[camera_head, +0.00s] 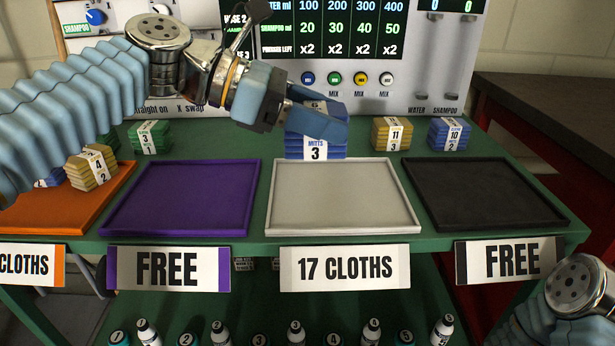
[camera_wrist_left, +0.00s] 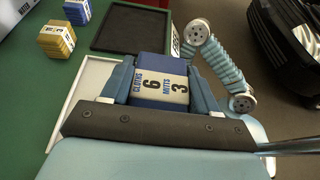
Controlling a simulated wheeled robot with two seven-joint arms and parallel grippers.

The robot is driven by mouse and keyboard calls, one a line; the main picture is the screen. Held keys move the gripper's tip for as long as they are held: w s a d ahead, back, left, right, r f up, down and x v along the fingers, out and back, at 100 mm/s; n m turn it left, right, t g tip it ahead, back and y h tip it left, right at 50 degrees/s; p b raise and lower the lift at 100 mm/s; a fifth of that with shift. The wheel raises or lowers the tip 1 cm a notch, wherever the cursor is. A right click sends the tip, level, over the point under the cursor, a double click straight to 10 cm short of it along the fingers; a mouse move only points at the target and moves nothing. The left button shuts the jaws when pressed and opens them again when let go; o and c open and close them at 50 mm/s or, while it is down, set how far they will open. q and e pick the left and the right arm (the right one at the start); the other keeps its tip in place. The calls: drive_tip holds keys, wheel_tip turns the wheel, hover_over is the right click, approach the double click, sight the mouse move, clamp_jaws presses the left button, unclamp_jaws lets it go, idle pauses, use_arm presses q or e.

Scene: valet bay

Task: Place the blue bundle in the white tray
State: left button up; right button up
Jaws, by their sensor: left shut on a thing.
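A blue bundle (camera_head: 315,151) with a white label reading "MITTS 3" is between the fingers of my left gripper (camera_head: 322,118). In the left wrist view the bundle (camera_wrist_left: 163,84) also reads "CLOTHS 6", with a finger on each side. The gripper is shut on it near the back edge of the white tray (camera_head: 343,205). Its exact height is hard to tell. The white tray is empty, with a "17 CLOTHS" sign in front; part of it shows in the left wrist view (camera_wrist_left: 84,92). My right gripper is out of view; only part of that arm shows.
An empty purple tray (camera_head: 181,200) and an empty black tray (camera_head: 484,195) flank the white one, both signed "FREE". A yellow bundle (camera_head: 391,134) and another blue bundle (camera_head: 449,134) stand behind. The orange tray (camera_head: 95,215) lies left. A dispenser panel (camera_head: 400,40) rises at the back.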

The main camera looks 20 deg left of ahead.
use_arm(q)
drive_tip(key=w+a+f, duration=0.1)
drive_tip(key=w+f, duration=0.1)
drive_tip(key=w, duration=0.1)
drive_tip(key=w+a+f, duration=0.1)
drive_tip(key=w+f, duration=0.2)
drive_tip(key=w, duration=0.1)
drive_tip(key=w+a+f, duration=0.2)
drive_tip(key=w+f, duration=0.1)
drive_tip(key=shift+w, duration=0.25)
drive_tip(key=shift+w+f+b, duration=0.1)
drive_tip(key=shift+f+b, duration=0.05)
drive_tip(key=shift+b, duration=0.15)
drive_tip(key=shift+w+a+f+b, duration=0.1)
drive_tip(key=shift+w+f+b, duration=0.1)
drive_tip(key=shift+f, duration=0.75)
drive_tip(key=shift+w+a+f+b, duration=0.1)
drive_tip(key=shift+f+b, duration=0.1)
drive_tip(key=shift+f, duration=0.75)
drive_tip(key=shift+f, duration=0.1)
drive_tip(key=o, duration=1.1)
